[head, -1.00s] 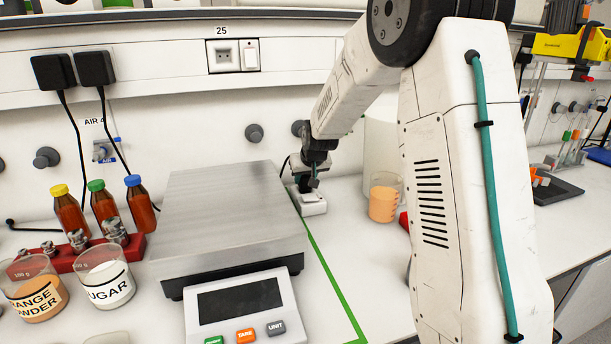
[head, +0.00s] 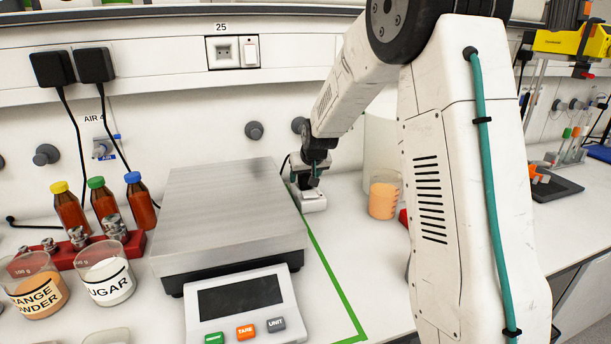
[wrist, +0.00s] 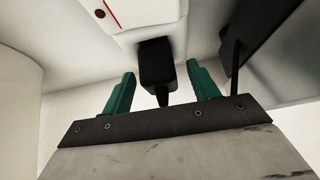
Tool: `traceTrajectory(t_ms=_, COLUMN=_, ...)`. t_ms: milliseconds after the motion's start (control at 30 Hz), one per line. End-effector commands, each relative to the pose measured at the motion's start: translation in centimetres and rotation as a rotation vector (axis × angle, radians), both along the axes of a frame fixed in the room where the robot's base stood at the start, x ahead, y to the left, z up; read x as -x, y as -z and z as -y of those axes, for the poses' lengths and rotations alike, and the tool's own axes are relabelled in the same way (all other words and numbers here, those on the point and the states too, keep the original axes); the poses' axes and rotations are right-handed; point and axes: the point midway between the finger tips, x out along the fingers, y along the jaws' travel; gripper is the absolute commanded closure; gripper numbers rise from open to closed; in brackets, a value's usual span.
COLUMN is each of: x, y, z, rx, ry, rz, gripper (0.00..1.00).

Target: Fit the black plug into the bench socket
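In the wrist view the black plug (wrist: 157,66) is between the two green fingers of my gripper (wrist: 160,84), with a visible gap on each side. The fingers are open. The far end of the plug meets or overlaps a white block (wrist: 128,14) with a red line and a dark red dot; I cannot tell whether it is seated there. In the head view my gripper (head: 309,180) is low over the white block (head: 313,203), behind the scale's right side. The plug is not clear there. A wall socket (head: 224,53) marked 25 shows an uncovered face.
The scale (head: 230,215) stands close on the left. A beaker of orange liquid (head: 384,196) stands to the right. Bottles, a sugar beaker (head: 105,278) and a red rack are at the left.

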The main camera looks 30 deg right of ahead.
Motion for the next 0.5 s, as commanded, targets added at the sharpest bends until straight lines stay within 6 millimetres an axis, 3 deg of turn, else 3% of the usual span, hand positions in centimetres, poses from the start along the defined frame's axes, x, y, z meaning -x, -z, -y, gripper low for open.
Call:
traceTrajectory(t_ms=267, x=0.2, y=-0.3, z=0.0, rx=0.0, ry=0.0, rz=0.0, gripper=0.41)
traceTrajectory(t_ms=500, x=2.1, y=-3.3, z=-0.4, rx=0.001, ry=0.0, rz=0.003, gripper=0.41)
